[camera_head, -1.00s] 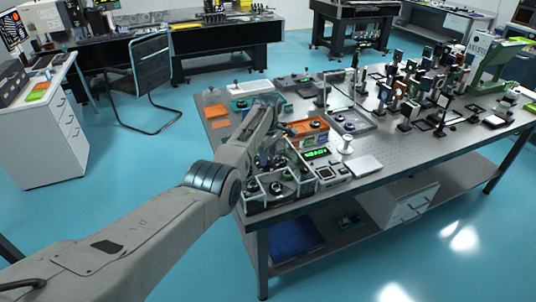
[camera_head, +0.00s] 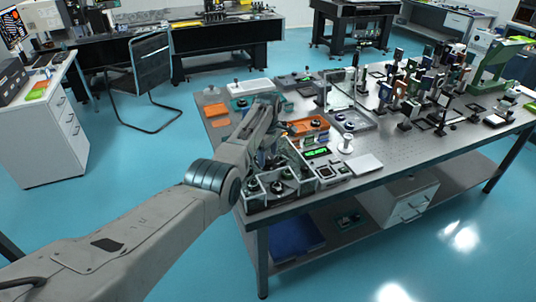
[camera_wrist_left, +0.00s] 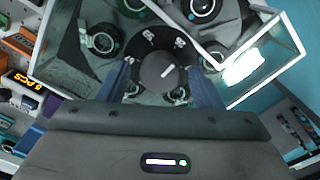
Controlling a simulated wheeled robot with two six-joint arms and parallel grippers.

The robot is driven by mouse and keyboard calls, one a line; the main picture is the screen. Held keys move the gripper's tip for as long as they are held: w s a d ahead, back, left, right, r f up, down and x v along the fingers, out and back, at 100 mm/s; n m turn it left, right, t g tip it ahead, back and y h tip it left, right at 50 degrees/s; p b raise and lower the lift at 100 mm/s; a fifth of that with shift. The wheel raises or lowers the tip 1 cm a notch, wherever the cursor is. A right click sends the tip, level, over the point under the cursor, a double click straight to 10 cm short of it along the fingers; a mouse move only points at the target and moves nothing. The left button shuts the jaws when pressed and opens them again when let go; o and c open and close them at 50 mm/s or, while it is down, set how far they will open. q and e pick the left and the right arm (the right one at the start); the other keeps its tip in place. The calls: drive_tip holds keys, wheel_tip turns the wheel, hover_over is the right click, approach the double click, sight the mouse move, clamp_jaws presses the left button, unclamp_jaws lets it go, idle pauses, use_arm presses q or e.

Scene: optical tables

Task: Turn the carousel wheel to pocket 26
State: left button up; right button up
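In the left wrist view the carousel wheel shows as a dark round plate (camera_wrist_left: 146,45) with a grey knob (camera_wrist_left: 158,71) at its middle. Pale marks on the plate are too blurred to read. My left gripper (camera_wrist_left: 162,78) has its two bluish fingers apart, one on each side of the knob, with a gap visible on both sides. In the head view the carousel case (camera_head: 275,187) stands at the near left corner of the table, partly hidden by my left arm. My right gripper is not in view.
Clear walls (camera_wrist_left: 268,75) frame the carousel, with round pots inside. A green-lit display (camera_head: 317,152) and a white spool (camera_head: 345,144) stand to its right. Orange trays (camera_head: 301,128) lie behind. Optical mounts (camera_head: 405,108) crowd the table's far right.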

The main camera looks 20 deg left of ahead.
use_arm(q)
drive_tip(key=shift+r, duration=0.1)
wheel_tip(320, 180, up, 11)
drive_tip(key=b, duration=0.2)
drive_tip(key=shift+f+b, duration=0.2)
drive_tip(key=shift+b, duration=0.2)
